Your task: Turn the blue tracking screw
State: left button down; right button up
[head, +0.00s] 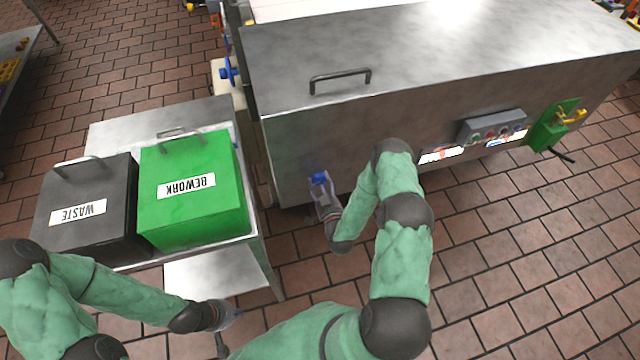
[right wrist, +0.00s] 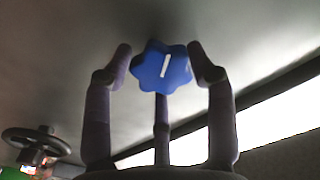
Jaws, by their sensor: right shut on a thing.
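The blue tracking screw (head: 319,177) is a small lobed knob on the front face of the steel machine, near its lower left corner. In the right wrist view the knob (right wrist: 162,68) shows a white line that leans slightly to the right at its top. My right gripper (head: 320,184) is at the knob, its fingers (right wrist: 163,66) on either side of it and shut on it. My left gripper (head: 226,316) hangs low at the left, away from the machine; its fingers are too small and blurred to judge.
The steel machine (head: 420,80) has a handle (head: 340,80) and a control box (head: 492,126) on its front. A green REWORK bin (head: 190,215) and a black WASTE bin (head: 90,185) stand on a steel cart at the left. Tiled floor (head: 520,270) is open at the right.

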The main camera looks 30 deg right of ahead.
jog(key=shift+a+f+m, duration=0.1)
jog(key=shift+a+m, duration=0.05)
jog(key=shift+m, duration=0.25)
jog(key=m, duration=0.4)
jog(key=shift+a+m, duration=0.15)
jog(key=shift+m, duration=0.15)
jog(key=m, duration=0.6)
jog(key=shift+a, duration=0.15)
jog(key=m, duration=0.6)
jog(key=shift+m, duration=0.4)
jog(key=m, duration=0.4)
jog(key=shift+r+m, duration=0.2)
jog(key=shift+m, duration=0.5)
jog(key=shift+r, duration=0.1)
jog(key=o, duration=1.1)
jog(key=shift+o, duration=0.2)
